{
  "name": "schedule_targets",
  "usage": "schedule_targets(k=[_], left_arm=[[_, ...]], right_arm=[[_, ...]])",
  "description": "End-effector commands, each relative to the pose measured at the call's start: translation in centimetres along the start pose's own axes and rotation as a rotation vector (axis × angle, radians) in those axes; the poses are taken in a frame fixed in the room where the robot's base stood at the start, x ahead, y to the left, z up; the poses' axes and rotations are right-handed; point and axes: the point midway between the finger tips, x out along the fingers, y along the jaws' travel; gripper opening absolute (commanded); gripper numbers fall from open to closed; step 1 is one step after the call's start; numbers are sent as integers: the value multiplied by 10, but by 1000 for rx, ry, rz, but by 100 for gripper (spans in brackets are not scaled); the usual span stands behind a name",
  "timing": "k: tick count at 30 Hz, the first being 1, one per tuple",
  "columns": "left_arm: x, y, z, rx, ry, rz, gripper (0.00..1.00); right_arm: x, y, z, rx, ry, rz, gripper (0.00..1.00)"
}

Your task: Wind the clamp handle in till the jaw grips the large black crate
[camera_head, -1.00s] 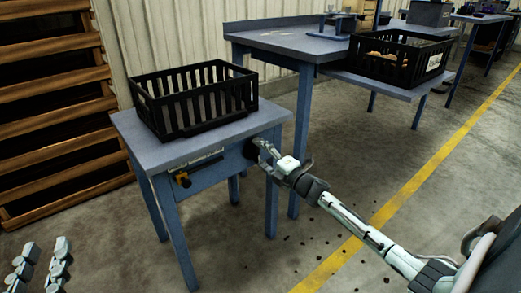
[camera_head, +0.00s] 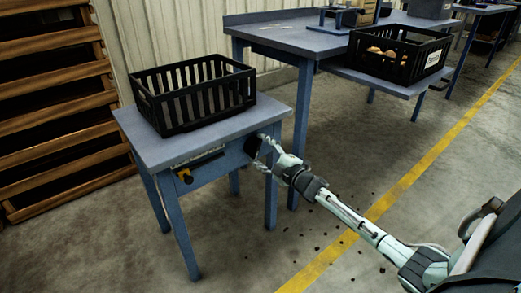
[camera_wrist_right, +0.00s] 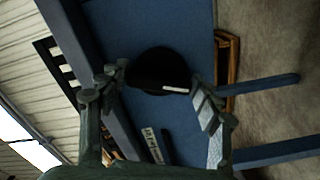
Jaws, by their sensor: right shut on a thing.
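The large black crate (camera_head: 200,98) stands upright on the small blue table (camera_head: 135,135). A bit of its slatted side shows at the left of the right wrist view (camera_wrist_right: 52,60). The clamp handle (camera_head: 252,146) is a round black knob at the table's right-hand side; it also shows in the right wrist view (camera_wrist_right: 160,68), with a pale mark on it. My right gripper (camera_head: 264,153) is shut on the handle, its fingers on either side of it (camera_wrist_right: 160,84). I cannot make out the clamp jaw or whether it touches the crate. My left gripper is out of view.
A yellow-and-black knob (camera_head: 184,176) sits on the table's front beside a label strip. A larger blue bench (camera_head: 290,42) stands behind, with another black crate (camera_head: 400,60) on its lower shelf. Wooden racks (camera_head: 50,100) are at left. The floor in front is open, with dark crumbs.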

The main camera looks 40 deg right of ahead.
Motion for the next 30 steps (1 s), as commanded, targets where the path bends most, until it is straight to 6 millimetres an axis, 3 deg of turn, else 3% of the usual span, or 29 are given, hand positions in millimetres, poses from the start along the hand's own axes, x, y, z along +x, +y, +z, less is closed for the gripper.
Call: schedule_targets(k=[10,11,16,26,30], left_arm=[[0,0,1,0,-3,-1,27],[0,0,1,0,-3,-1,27],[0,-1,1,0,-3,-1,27],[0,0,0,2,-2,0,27],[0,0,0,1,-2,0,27]], right_arm=[[0,0,0,11,0,1,35],[0,0,0,11,0,1,65],[0,0,0,8,0,0,84],[-2,-1,0,5,-1,0,84],[-17,-2,1,5,-1,-2,84]])
